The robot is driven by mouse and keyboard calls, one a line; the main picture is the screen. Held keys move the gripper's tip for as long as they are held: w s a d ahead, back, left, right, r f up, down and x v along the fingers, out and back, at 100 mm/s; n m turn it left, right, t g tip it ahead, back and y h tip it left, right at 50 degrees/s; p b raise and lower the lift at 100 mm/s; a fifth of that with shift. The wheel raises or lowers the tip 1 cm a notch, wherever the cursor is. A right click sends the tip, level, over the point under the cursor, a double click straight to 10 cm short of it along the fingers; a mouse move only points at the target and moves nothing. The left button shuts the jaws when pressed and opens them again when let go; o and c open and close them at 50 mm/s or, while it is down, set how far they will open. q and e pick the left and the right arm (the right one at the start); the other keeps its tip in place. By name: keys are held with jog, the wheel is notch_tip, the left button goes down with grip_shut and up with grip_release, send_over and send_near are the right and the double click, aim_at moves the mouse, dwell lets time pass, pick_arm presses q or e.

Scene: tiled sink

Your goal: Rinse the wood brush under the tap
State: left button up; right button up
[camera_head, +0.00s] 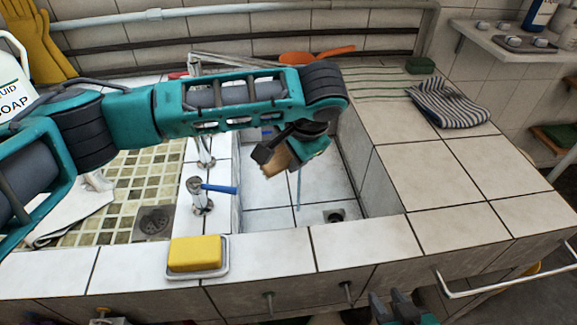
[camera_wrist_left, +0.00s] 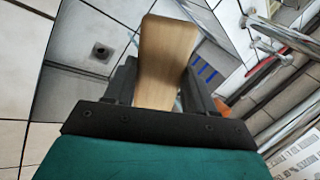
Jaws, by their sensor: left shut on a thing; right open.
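My left gripper (camera_head: 268,156) is shut on the wood brush (camera_head: 276,158) and holds it over the sink basin (camera_head: 268,190). In the left wrist view the brush (camera_wrist_left: 166,50) shows as a flat wooden piece standing out between the fingers. Its bristles cannot be made out clearly. The tap (camera_head: 203,150) stands at the basin's left edge, partly hidden behind my left arm; a blue lever (camera_head: 219,189) sits in front. A thin bluish vertical streak (camera_head: 298,188), looking like water, runs down beside the brush. My right gripper (camera_head: 402,308) is open and empty at the bottom edge, below the counter.
A yellow sponge (camera_head: 194,253) lies in a dish on the front ledge. A striped cloth (camera_head: 448,103) and a green block (camera_head: 420,65) lie on the right counter. An orange utensil (camera_head: 296,58) lies behind the basin. The right counter's front is clear. A soap bottle (camera_head: 12,75) stands left.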

pick_arm(q)
jog(key=shift+w+f+b, duration=0.3)
jog(key=shift+w+b, duration=0.1)
jog(key=shift+w, duration=0.15)
pick_arm(e)
jog(key=shift+f, duration=0.8)
pick_arm(q)
jog(key=shift+w+b, duration=0.5)
jog(key=shift+w, duration=0.3)
jog(key=shift+w+a, duration=0.1)
jog(key=shift+w, duration=0.65)
pick_arm(e)
jog(key=shift+f, duration=0.15)
pick_arm(q)
jog(key=shift+w+a+f, duration=0.1)
jog(key=shift+w+f, duration=0.05)
jog(key=shift+w, duration=0.4)
jog(key=shift+w+f, duration=0.15)
jog(key=shift+w, duration=0.4)
pick_arm(e)
jog(key=shift+w, duration=0.1)
pick_arm(q)
jog(key=shift+p, duration=0.3)
